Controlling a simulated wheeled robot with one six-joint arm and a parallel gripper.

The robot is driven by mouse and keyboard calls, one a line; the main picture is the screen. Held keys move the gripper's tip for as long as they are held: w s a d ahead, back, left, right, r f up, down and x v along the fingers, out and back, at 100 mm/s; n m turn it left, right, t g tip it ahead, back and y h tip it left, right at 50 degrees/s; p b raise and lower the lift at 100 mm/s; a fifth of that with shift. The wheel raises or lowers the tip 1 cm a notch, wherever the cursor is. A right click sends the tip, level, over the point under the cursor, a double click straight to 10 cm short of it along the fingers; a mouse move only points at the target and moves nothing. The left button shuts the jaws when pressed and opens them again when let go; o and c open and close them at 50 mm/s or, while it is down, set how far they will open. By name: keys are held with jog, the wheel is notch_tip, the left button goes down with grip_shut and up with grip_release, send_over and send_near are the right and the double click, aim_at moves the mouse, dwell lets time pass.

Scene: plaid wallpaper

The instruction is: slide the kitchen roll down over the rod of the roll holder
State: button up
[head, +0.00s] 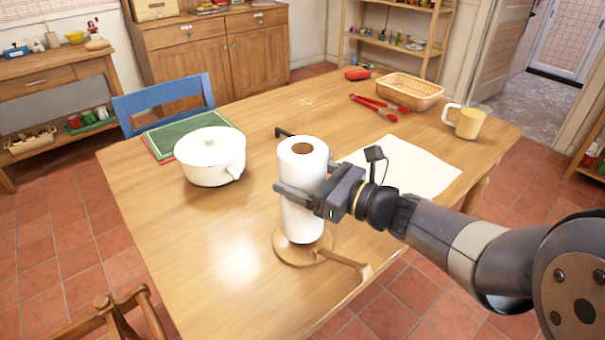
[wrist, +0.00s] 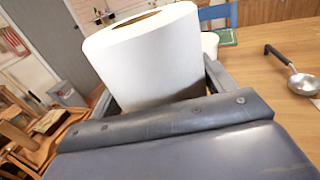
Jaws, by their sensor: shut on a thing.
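The white kitchen roll (head: 302,222) stands upright near the middle of the table in the head view, with its brown core hole at the top. It fills the upper middle of the wrist view (wrist: 150,55), a finger on each side. My gripper (head: 306,184) is shut around the roll's middle. The round wooden base of the roll holder (head: 284,252) shows under the roll's lower end. The rod is hidden, and none of it sticks out of the core's top. I cannot tell whether the roll touches the base.
A white pot (head: 208,160) stands left of the roll. A white sheet (head: 408,165) lies to the right. Red-handled tongs (head: 378,107), a wicker basket (head: 410,91) and a mug (head: 466,122) are farther back. A ladle (wrist: 300,82) lies behind the roll. The table's left front is clear.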

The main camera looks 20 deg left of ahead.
jog(key=shift+f+b, duration=1.1)
jog(key=shift+f, duration=0.35)
jog(key=o, duration=1.1)
jog(key=shift+d, duration=0.1)
jog(key=d, duration=0.3)
jog(key=s+d, duration=0.1)
jog(key=d, duration=0.3)
jog(key=d+p, duration=0.1)
jog(key=d, duration=0.2)
jog(key=shift+s+d, duration=0.25)
jog(key=shift+s, duration=0.15)
jog(key=a, duration=0.3)
jog(key=w+a, duration=0.1)
jog(key=a, duration=0.7)
jog(key=shift+w+r, duration=0.2)
jog(key=shift+w, duration=0.2)
jog(key=shift+d+r+p, duration=0.15)
jog(key=shift+r+p, duration=0.15)
jog(key=shift+r, duration=0.4)
